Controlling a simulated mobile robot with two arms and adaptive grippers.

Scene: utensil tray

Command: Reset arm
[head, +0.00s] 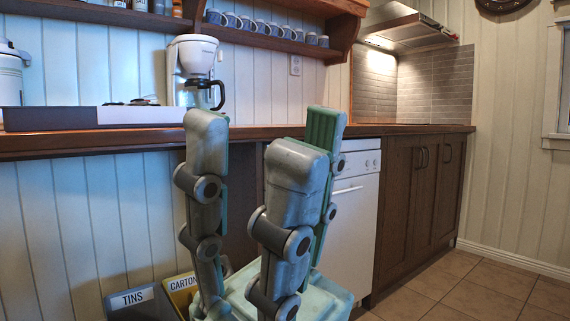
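My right gripper (256,132) stands upright close to the camera, in front of the counter. Its several jointed grey fingers with green pads point up and are spread apart, with a clear gap between them. Nothing is held between them; the gripper is open and empty. Its pale teal palm shows at the bottom of the view. My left gripper is not in view.
A wooden counter (70,144) runs behind the gripper, with a low dark-and-white tray (130,116) and a coffee maker (192,58) on it. A tins bin (133,300) and a carton bin (182,288) stand low left. Tiled floor (490,295) is clear at right.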

